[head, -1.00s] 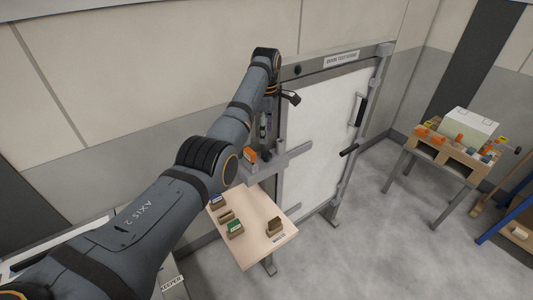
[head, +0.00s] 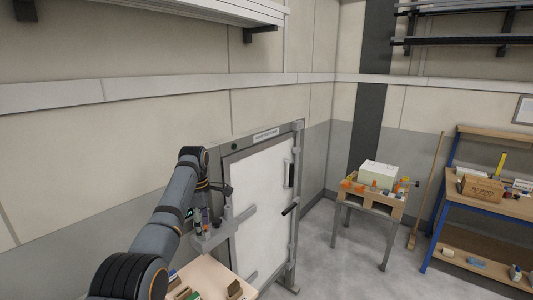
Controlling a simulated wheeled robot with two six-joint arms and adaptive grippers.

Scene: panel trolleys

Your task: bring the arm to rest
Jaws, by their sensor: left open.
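My left arm reaches in from the bottom left, bent at the elbow. Its dark gripper (head: 226,190) hangs at the far end, open and empty, in front of the left edge of the white panel (head: 262,205) in its grey frame. A small grey shelf (head: 212,240) lies below the gripper and holds upright bottle-like items (head: 205,217). The gripper appears apart from the shelf and its items. My forearm hides part of the wall and the panel's surroundings. My right gripper is out of view.
A wooden table (head: 202,272) with small blocks stands low, beside my elbow. A stand (head: 375,203) with a pale box (head: 382,173) and orange pieces is at the right. A broom (head: 427,190) and a blue-framed workbench (head: 490,201) stand farther right. The floor between is clear.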

